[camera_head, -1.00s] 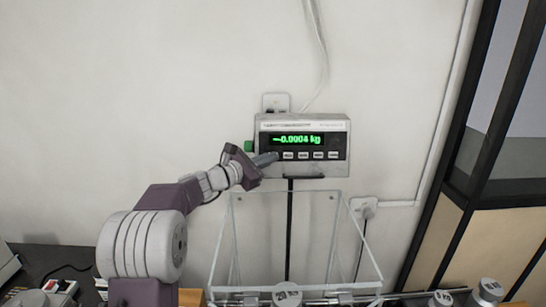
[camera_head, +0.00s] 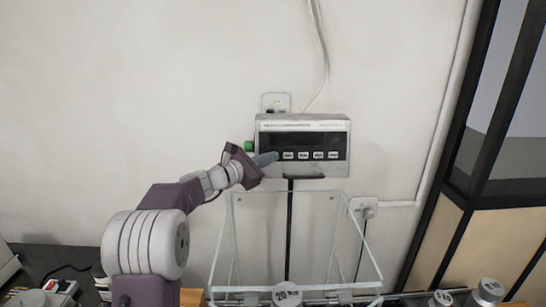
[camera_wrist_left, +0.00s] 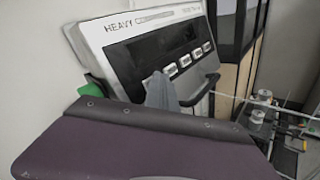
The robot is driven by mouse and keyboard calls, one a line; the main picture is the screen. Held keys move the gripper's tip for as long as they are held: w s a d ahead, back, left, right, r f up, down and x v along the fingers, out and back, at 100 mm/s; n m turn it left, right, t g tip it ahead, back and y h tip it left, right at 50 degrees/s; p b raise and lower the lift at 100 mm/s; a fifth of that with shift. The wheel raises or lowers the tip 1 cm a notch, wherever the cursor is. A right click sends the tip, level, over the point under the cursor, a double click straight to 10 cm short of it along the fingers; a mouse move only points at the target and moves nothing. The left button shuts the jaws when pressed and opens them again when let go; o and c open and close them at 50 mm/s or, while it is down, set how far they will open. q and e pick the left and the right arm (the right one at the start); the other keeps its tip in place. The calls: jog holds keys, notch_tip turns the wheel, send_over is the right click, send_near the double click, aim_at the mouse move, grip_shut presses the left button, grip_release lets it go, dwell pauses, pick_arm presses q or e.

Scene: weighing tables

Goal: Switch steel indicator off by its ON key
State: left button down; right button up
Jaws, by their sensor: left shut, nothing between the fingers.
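The steel indicator (camera_head: 302,123) is mounted at the wall on a dark post, and its display (camera_head: 308,139) is dark. A row of pale keys (camera_head: 304,155) runs below the display. My left gripper (camera_head: 271,158) is shut and empty, with its fingertips at the left end of the key row. In the left wrist view the indicator (camera_wrist_left: 150,22) shows "HEAVY" on its top strip, and the fingertips (camera_wrist_left: 161,92) cover the left end of the row. The leftmost key is hidden, so I cannot tell whether the tips touch it. My right gripper is not in view.
A green part (camera_head: 249,146) sits at the indicator's left side. Below stands a clear-walled enclosure (camera_head: 372,262) with metal weights (camera_head: 287,295) near its front. The wall left of the indicator is bare.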

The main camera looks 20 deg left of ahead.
pick_arm(q)
jog(key=shift+s, duration=0.1)
jog(key=shift+s+d+r+b, duration=0.15)
jog(key=shift+s+d+b, duration=0.05)
jog(key=shift+s+b, duration=0.4)
jog(key=shift+s, duration=0.1)
jog(key=s, duration=0.1)
jog(key=s+d+r+b, duration=0.1)
jog(key=s, duration=0.1)
jog(key=s+b, duration=0.1)
jog(key=shift+s+d+r, duration=0.15)
jog(key=shift+s+r, duration=0.05)
